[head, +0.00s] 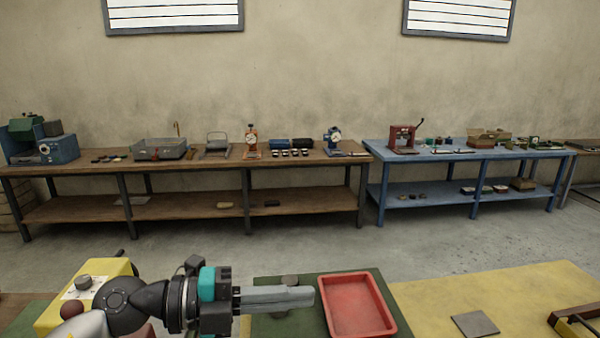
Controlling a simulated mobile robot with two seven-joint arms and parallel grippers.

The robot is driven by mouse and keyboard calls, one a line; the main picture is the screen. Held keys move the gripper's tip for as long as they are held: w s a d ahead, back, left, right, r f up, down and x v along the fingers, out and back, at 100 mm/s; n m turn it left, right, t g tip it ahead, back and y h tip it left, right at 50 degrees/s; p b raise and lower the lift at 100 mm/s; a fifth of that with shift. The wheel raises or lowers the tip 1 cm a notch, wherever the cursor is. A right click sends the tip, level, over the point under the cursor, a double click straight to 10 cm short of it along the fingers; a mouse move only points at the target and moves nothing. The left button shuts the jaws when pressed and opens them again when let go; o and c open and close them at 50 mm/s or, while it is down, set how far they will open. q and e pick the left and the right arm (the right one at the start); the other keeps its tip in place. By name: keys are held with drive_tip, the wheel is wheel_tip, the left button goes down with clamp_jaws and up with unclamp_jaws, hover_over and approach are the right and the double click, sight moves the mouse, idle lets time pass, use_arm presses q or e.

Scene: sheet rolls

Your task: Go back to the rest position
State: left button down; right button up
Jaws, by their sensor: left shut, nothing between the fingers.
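My left gripper (277,299) comes in from the left at the bottom of the head view. Its grey fingers are together, with nothing between them, and point to the right. It is above a dark green mat (262,322), just left of a red tray (356,304). The tray looks empty. My right gripper is not in the view.
A yellow device with a knob (83,283) is behind and left of my left arm. A grey plate (475,324) lies on the yellow surface (430,300) at right. A dark-framed wooden piece (574,319) is at the right edge. Workbenches (190,164) stand along the far wall.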

use_arm(q)
drive_tip(key=w+a+r+n+t+y, duration=0.35)
drive_tip(key=a+r+n+t, duration=0.2)
drive_tip(key=n+t, duration=0.85)
drive_tip(key=a+f+n+g+y, duration=0.2)
drive_tip(key=a+f+n+y, duration=0.8)
drive_tip(key=f+n+y, duration=0.4)
drive_tip(key=s+f+n+g+h, duration=0.1)
drive_tip(key=s+f+g, duration=0.5)
drive_tip(key=s+f, duration=0.4)
drive_tip(key=s+f+n+g+h, duration=0.1)
drive_tip(key=s+f+g, duration=0.6)
drive_tip(key=s, duration=0.6)
wheel_tip(320, 180, down, 33)
drive_tip(key=s+b, duration=0.1)
drive_tip(key=b, duration=0.9)
drive_tip(key=s+a+f+g+b, duration=0.1)
drive_tip(key=s+f+b, duration=0.3)
drive_tip(key=s+f, duration=0.4)
drive_tip(key=s+a+f+b, duration=0.1)
drive_tip(key=s+f+b, duration=0.4)
drive_tip(key=f, duration=0.9)
drive_tip(key=s, duration=0.2)
drive_tip(key=shift+s+f+m+g+y, duration=0.3)
drive_tip(key=shift+s+f+g+y, duration=0.05)
drive_tip(key=shift+g, duration=0.05)
